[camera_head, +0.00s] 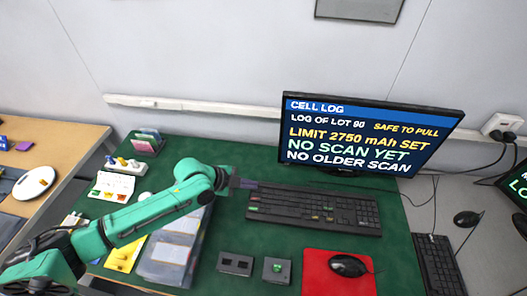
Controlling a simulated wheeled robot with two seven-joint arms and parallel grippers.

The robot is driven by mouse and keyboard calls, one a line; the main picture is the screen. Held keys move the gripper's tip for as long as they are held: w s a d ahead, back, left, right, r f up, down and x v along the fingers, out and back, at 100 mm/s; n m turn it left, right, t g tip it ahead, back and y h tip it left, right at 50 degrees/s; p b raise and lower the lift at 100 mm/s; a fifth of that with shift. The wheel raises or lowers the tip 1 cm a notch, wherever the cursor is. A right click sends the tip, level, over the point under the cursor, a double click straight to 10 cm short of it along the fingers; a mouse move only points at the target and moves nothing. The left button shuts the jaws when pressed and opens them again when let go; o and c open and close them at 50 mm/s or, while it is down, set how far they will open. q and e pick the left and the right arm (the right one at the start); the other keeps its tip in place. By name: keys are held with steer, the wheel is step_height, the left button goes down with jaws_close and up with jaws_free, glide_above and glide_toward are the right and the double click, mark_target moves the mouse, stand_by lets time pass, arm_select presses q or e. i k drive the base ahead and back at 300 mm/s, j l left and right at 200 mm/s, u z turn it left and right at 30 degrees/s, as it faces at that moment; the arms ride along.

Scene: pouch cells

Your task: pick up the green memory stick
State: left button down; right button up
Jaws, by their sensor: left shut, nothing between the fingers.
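A small green piece (278,267) sits on a grey block (270,278) at the front of the green desk mat, left of the red mouse pad; it is too small to tell whether it is the green memory stick. Small coloured marks also show on the left part of the black keyboard (345,206), too small to identify. My left gripper (250,184) is shut and empty at the keyboard's back left corner, well behind the grey block. I cannot tell whether it touches the keyboard. My right gripper is not in view.
A monitor (370,133) stands behind the keyboard. A dark two-holed block (235,263) lies left of the grey block. A mouse (348,265) rests on the red pad (322,284). A grey organiser (165,272) lies under my left arm.

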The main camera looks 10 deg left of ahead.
mark_target(277, 268)
steer(key=k, duration=1.5)
